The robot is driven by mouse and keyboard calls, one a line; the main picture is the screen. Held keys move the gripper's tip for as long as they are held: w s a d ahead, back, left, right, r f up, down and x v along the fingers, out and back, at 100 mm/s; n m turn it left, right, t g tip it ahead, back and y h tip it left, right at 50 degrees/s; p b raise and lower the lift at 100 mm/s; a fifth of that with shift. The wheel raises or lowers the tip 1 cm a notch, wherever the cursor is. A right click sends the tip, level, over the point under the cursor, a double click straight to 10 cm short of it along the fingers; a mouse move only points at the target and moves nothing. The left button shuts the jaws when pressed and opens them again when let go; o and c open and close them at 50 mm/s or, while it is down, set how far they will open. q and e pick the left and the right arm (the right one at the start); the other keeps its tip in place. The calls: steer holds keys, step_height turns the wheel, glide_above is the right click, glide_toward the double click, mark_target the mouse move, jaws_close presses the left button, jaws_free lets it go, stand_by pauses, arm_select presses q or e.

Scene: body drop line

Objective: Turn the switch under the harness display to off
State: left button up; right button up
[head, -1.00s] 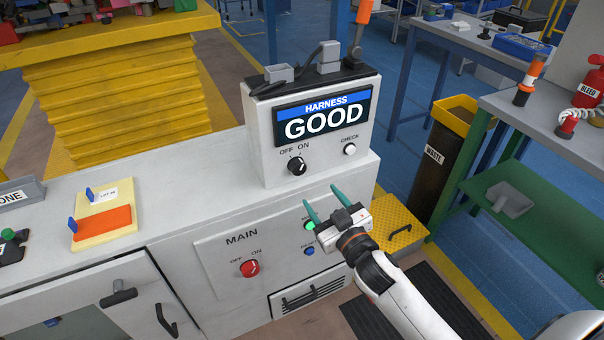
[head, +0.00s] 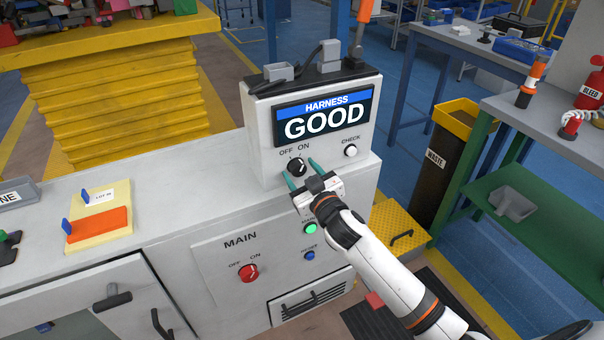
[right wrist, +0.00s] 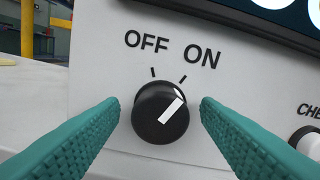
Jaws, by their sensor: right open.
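The harness display (head: 322,118) reads GOOD on the light grey box. Below it is a black rotary switch (head: 297,168) with OFF at its upper left and ON at its upper right. In the right wrist view the switch (right wrist: 160,112) has its white pointer line aimed at the ON mark. My right gripper (head: 301,172) is open, with its teal fingertips (right wrist: 158,108) to the left and right of the knob. The fingers appear apart from the knob, with gaps on both sides. My left gripper is not in view.
A white CHECK button (head: 350,151) sits right of the switch. Below are the red MAIN switch (head: 249,273), a lit green button (head: 310,228) and a blue button (head: 309,256). Cards lie on the counter (head: 165,205) at left.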

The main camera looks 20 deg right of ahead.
steer(key=c, duration=1)
steer(key=shift+n, duration=0.4)
steer(key=n+p, duration=0.2)
steer(key=n, duration=0.2)
steer(key=shift+r, duration=0.1)
steer(key=n+p, duration=0.1)
steer(key=n, duration=0.4)
steer(key=o, duration=1)
steer(key=shift+a, duration=0.1)
steer(key=shift+s, duration=0.15)
